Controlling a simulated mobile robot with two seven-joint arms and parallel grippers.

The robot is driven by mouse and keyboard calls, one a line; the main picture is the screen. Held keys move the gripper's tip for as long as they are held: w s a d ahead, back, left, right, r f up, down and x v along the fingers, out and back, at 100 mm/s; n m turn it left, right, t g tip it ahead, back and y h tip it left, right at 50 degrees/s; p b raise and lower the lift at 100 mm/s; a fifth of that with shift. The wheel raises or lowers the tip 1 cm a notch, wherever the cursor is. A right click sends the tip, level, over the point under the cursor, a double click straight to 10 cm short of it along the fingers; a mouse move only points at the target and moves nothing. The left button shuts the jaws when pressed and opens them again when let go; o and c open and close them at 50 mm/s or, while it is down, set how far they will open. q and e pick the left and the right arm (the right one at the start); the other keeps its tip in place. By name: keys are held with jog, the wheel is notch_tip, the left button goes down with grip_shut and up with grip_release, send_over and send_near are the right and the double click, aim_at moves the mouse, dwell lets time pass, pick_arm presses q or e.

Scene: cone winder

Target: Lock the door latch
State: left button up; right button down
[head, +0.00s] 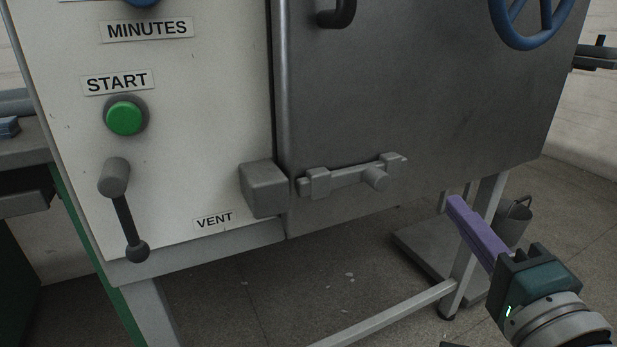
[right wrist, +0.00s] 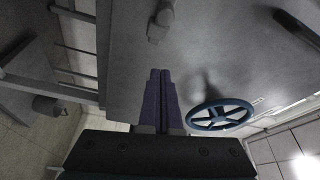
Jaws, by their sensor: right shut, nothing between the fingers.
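The bolt's left end stops just short of the block, with a narrow gap. My right gripper (head: 455,204) is shut and empty, its purple fingers right of the latch and apart from it. In the right wrist view the fingers (right wrist: 161,75) point towards the latch (right wrist: 160,24). My left gripper is not in view.
A blue handwheel (head: 532,18) and a black door handle (head: 337,12) are on the door. The panel carries a green start button (head: 124,118) and a vent lever (head: 124,212). A metal leg (head: 474,245) and a bucket (head: 514,222) stand near my right gripper.

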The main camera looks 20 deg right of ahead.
jog(key=shift+w, duration=0.1)
jog(key=b, duration=0.3)
send_near(390, 166)
jog(key=w+d+r, duration=0.1)
jog(key=w+d, duration=0.4)
jog(key=w, duration=0.1)
jog(key=a, duration=0.3)
jog(key=shift+s+a+f, duration=0.1)
jog(key=shift+s+f, duration=0.15)
jog(key=shift+s, duration=0.15)
jog(key=shift+a, duration=0.2)
jog(key=shift+a, duration=0.1)
